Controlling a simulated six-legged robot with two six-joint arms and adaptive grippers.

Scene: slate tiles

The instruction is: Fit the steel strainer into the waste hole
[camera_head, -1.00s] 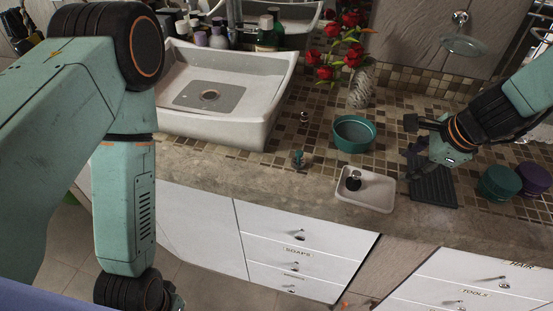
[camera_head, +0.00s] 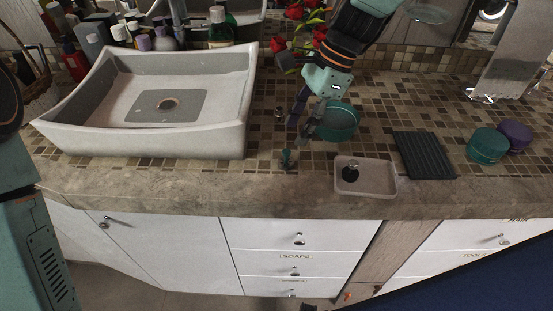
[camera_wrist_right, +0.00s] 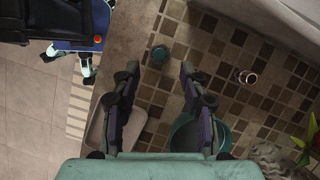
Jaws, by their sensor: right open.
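A small shiny ring-like piece, which looks like the steel strainer (camera_head: 278,113), lies on the tiles right of the sink. It also shows in the right wrist view (camera_wrist_right: 247,77), right of the fingers. My right gripper (camera_head: 299,128) is open and empty above the counter, right of the strainer and in front of the teal bowl. Its fingers (camera_wrist_right: 160,69) show spread in the wrist view. My left gripper is out of view.
A small teal object (camera_head: 288,158) stands near the counter edge. A pale dish (camera_head: 378,185) holding a dark item, a ribbed black mat (camera_head: 424,155) and a teal bowl (camera_head: 341,122) are to the right. Red flowers stand behind my right arm. Bottles stand behind the sink.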

